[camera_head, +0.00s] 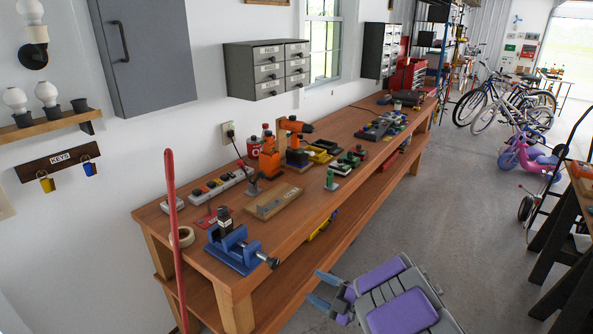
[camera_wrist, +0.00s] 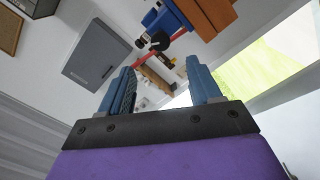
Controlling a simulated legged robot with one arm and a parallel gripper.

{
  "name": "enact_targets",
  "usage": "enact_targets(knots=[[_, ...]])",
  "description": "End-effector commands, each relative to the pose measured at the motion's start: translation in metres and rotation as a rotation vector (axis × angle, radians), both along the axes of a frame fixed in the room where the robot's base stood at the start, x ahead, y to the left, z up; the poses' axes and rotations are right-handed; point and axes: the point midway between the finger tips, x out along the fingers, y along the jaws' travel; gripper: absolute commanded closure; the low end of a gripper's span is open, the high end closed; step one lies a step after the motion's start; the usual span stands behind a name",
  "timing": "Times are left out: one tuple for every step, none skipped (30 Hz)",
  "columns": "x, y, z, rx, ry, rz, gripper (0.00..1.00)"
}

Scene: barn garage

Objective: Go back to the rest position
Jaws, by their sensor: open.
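My gripper (camera_head: 322,291) is at the lower middle of the head view, in front of the workbench and apart from it. It is empty. In the wrist view my gripper (camera_wrist: 160,92) shows two blue fingers spread wide with nothing between them. The wrist view looks tilted over, with the wall and bench at odd angles.
A long wooden workbench (camera_head: 285,228) runs along the left wall. A blue vise (camera_head: 235,250), a tape roll (camera_head: 181,237) and several tools stand on it. A red pole (camera_head: 173,220) rises at its near end. Grey floor (camera_head: 440,190) is free at right; bicycles (camera_head: 505,100) stand beyond.

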Motion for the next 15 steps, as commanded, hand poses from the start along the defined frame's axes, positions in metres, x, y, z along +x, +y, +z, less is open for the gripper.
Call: enact_targets(knots=[[0.006,-0.004,0.003,-0.026,0.003,-0.023,0.37],[0.01,-0.009,0.004,-0.05,0.012,-0.046,0.37],[0.017,-0.016,0.006,-0.086,0.023,-0.081,0.37],[0.023,-0.023,0.008,-0.116,0.036,-0.115,0.37],[0.029,-0.03,0.01,-0.144,0.048,-0.152,0.37],[0.036,-0.042,0.014,-0.184,0.07,-0.207,0.37],[0.042,-0.052,0.018,-0.213,0.086,-0.254,0.37],[0.046,-0.061,0.023,-0.238,0.101,-0.298,0.37],[0.051,-0.074,0.028,-0.267,0.126,-0.361,0.37],[0.054,-0.085,0.033,-0.288,0.145,-0.41,0.37],[0.056,-0.095,0.039,-0.304,0.161,-0.458,0.37],[0.057,-0.107,0.046,-0.322,0.188,-0.52,0.37],[0.057,-0.117,0.051,-0.332,0.208,-0.569,0.37],[0.056,-0.127,0.057,-0.34,0.23,-0.619,0.37],[0.054,-0.139,0.065,-0.348,0.257,-0.683,0.37]])
